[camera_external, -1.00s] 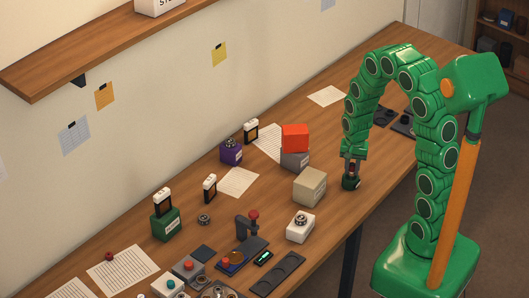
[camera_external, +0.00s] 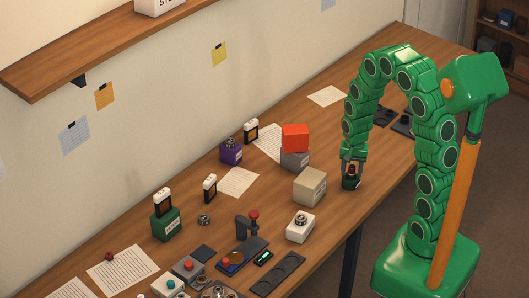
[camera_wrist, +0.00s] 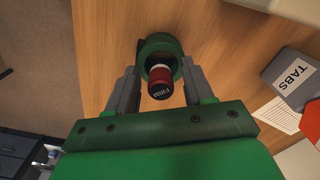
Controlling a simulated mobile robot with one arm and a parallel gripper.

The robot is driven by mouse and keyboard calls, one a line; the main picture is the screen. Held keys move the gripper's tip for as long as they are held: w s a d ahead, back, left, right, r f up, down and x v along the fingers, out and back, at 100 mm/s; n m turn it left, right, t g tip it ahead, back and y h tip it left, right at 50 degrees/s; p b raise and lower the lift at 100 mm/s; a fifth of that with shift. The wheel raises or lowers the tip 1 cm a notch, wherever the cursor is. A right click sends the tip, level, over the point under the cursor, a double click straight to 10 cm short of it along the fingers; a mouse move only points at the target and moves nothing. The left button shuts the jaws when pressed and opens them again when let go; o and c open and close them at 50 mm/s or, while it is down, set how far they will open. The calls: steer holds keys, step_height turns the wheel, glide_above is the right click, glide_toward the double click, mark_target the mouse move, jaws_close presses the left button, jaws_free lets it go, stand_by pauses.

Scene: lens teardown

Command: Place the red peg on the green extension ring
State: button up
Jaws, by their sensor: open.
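The green extension ring (camera_external: 351,184) is a dark green piece on the table near its right edge, below my gripper. It also shows in the wrist view (camera_wrist: 152,44). The red peg (camera_wrist: 160,76) has a red ribbed body, a pale band and a dark end marked "FIRM". It appears to stand on the ring (camera_external: 352,172); how deep it sits is hidden. My gripper (camera_external: 354,163) is open around the peg. In the wrist view its fingers (camera_wrist: 160,72) lie on either side, with gaps between them and the peg.
A beige box (camera_external: 310,187) stands just left of the ring. Behind it a grey box (camera_external: 294,160) carries an orange-red block (camera_external: 295,137). In the wrist view a grey box marked "TABS" (camera_wrist: 290,84) lies to the right. Dark trays (camera_external: 401,123) lie farther back.

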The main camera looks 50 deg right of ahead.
mark_target(352, 167)
step_height(352, 167, up, 12)
stand_by(0.6)
steer(key=shift+r, duration=0.15)
stand_by(0.4)
steer(key=s+a+r+n, duration=0.7)
steer(key=s+a+r, duration=0.2)
steer(key=s+a, duration=0.15)
steer(key=s+a+n+g, duration=0.1)
steer(key=s+a+n, duration=0.2)
steer(key=s, duration=0.9)
steer(key=shift+s+r+n+g, duration=0.15)
steer(key=shift+r+n+g, duration=0.2)
steer(key=shift+n, duration=0.85)
steer(key=shift+a+f, duration=0.1)
